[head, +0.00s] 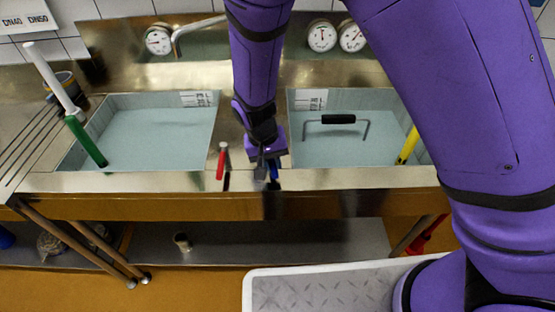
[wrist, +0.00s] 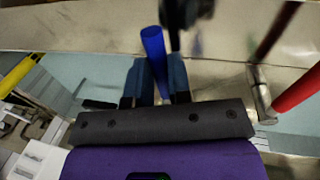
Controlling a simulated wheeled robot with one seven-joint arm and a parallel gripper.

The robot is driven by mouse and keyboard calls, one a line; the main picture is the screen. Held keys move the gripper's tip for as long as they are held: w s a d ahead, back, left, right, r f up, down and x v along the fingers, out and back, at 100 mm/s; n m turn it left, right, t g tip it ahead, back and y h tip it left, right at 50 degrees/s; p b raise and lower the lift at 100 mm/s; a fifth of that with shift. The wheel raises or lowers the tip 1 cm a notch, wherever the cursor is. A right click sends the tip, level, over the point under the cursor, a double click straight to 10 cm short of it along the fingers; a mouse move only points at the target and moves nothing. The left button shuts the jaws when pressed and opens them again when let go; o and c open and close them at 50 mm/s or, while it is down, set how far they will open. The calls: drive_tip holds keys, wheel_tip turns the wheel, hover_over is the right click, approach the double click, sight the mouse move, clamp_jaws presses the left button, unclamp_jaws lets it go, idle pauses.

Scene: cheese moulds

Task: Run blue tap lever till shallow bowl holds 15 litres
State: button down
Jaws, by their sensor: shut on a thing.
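The blue tap lever (wrist: 153,45) sticks up between my gripper's fingers in the wrist view. The red tap lever (head: 221,161) stands to the left, apart from my gripper. The sink has a left bowl (head: 88,125) and a right bowl (head: 425,152), both showing pale blue-grey water or floor. I cannot tell which is shallower or read the litre marks. The spout (head: 197,25) bends down at the left bowl's back side; no stream is clear.
A green-handled tool (head: 86,142) leans in the left bowl. A black-handled wire tool (head: 338,119) and a yellow handle (head: 407,146) are in the right bowl. Dial gauges (head: 158,40) (head: 321,36) line the back. A slatted drainboard (head: 25,140) lies at the left.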

drive_tip(key=shift+a+m, duration=0.4)
drive_tip(key=shift+m, duration=0.2)
drive_tip(key=c, duration=1.1)
unclamp_jaws()
drive_tip(key=shift+o, duration=0.2)
wheel_tip(320, 180, up, 11)
drive_tip(key=a, duration=0.2)
drive_tip(key=shift+f, duration=0.2)
drive_tip(key=shift+a, duration=0.1)
